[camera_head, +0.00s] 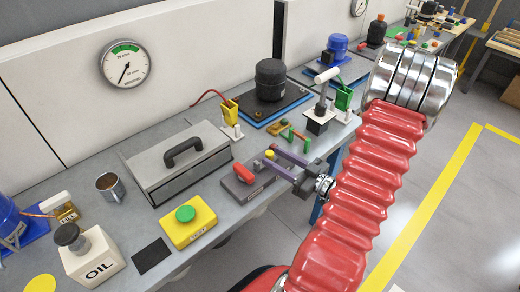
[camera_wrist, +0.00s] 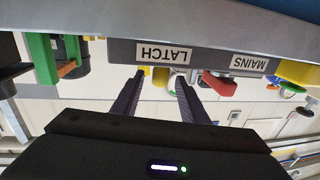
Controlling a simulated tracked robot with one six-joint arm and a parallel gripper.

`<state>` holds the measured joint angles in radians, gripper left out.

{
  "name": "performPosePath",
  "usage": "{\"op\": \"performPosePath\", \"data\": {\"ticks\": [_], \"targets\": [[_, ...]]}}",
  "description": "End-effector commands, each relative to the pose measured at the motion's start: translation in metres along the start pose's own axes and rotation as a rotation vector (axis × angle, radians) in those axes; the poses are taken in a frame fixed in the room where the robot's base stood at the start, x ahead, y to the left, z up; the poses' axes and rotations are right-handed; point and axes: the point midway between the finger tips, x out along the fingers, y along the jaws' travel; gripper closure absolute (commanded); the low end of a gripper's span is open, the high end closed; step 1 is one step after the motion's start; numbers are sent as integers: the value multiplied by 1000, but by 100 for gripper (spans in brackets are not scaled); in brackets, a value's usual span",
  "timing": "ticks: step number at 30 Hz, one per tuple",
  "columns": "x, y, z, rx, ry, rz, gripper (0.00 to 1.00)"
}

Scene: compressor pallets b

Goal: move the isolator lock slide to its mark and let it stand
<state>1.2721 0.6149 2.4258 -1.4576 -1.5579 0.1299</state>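A dark grey isolator block (camera_head: 240,190) lies near the bench's front edge, with a red handle (camera_head: 243,173) and a yellow knob (camera_head: 269,154). In the wrist view its upside-down front face (camera_wrist: 210,58) carries the labels LATCH and MAINS. The yellow knob (camera_wrist: 160,77) shows behind the LATCH label and the red handle (camera_wrist: 215,84) is nearer MAINS. I take the knob to be the lock slide. My gripper (camera_head: 270,156) is open, its two purple-grey fingers on either side of the knob; it also shows in the wrist view (camera_wrist: 160,80). I cannot tell contact. I cannot make out the mark.
A grey toolbox (camera_head: 180,165) stands left of the block, and a yellow box with a green button (camera_head: 188,224) is in front of it. Green and brass fittings (camera_head: 292,132) and a white-handled switch (camera_head: 320,115) lie close behind my gripper. Open floor lies to the right.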

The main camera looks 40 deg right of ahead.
Motion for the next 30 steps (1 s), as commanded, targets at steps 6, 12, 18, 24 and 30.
{"op": "performPosePath", "data": {"ticks": [6, 12, 18, 24, 30], "targets": [[24, -1, 0, 0, 0, -4, 60], [46, -2, 0, 0, 0, -6, 60], [63, -1, 0, -1, -1, -4, 60], [69, -1, 0, 0, -1, -2, 60], [69, -1, 0, 0, -1, -2, 60]]}}
